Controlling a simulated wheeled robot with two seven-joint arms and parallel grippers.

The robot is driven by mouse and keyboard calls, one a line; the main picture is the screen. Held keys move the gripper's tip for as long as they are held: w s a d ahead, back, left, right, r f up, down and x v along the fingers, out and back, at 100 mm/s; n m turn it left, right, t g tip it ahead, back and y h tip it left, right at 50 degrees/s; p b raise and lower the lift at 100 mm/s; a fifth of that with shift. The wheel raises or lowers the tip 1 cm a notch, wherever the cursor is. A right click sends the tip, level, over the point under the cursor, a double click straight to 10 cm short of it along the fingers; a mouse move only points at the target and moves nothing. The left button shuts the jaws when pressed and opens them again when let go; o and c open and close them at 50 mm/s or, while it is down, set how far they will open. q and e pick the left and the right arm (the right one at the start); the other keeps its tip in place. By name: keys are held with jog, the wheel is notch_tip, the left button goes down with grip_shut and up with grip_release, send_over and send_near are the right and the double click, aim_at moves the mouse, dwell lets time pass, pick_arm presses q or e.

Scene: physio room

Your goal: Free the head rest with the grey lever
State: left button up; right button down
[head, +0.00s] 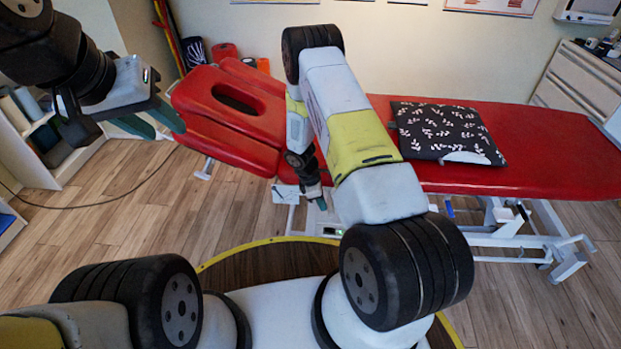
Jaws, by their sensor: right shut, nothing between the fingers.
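The red head rest (205,98) with its dark face hole is at the left end of the red treatment table (540,140). A small pale grey lever (204,170) sticks out below its near edge. My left gripper (150,121) is at the head rest's left end, high in the picture, with its two teal fingers spread apart and nothing seen between them. My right gripper (321,203) points down at the table's near side, right of the head rest and well apart from the lever. It is shut and empty. My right arm hides part of the table.
A black patterned cushion (445,130) lies on the table. The white table frame (525,240) stands below it. A white shelf (40,150) is at the left and a drawer cabinet (580,85) at the back right. The wooden floor (130,215) at the front left is mostly clear, with a cable across it.

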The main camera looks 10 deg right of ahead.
aim_at(333, 208)
jog(key=d+n, duration=0.1)
jog(key=s+d+n, duration=0.1)
jog(key=d+n, duration=0.1)
jog(key=shift+t, duration=0.4)
jog(key=shift+w+d, duration=0.1)
jog(key=shift+d, duration=1.85)
jog(key=shift+d, duration=0.35)
jog(key=shift+a+r, duration=0.1)
